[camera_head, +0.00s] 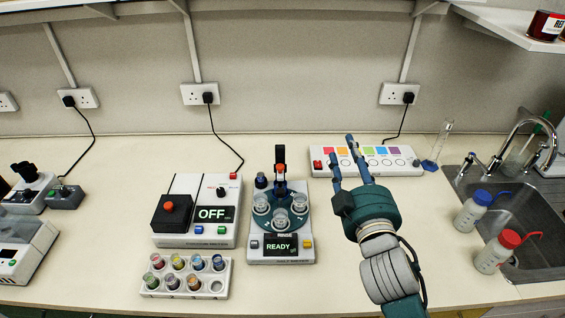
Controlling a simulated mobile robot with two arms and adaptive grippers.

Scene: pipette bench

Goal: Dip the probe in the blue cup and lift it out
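A white rack (185,297) at the front left holds several small cups with coloured contents. One cup (218,262) at the right end of its back row looks blue, and its neighbour (197,262) also looks bluish. I cannot clearly identify the probe. A dark upright part with a red top (281,168) stands at the back of the device marked READY (282,256), above a round holder with clear cups. My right gripper (342,148) is open and empty, its blue fingers apart, right of that device and near the colour panel. My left gripper is out of view.
A meter reading OFF (190,240) stands left of the READY device. A white panel with coloured squares (325,153) lies behind my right gripper. A sink (520,215) and two capped bottles (473,212) are at right.

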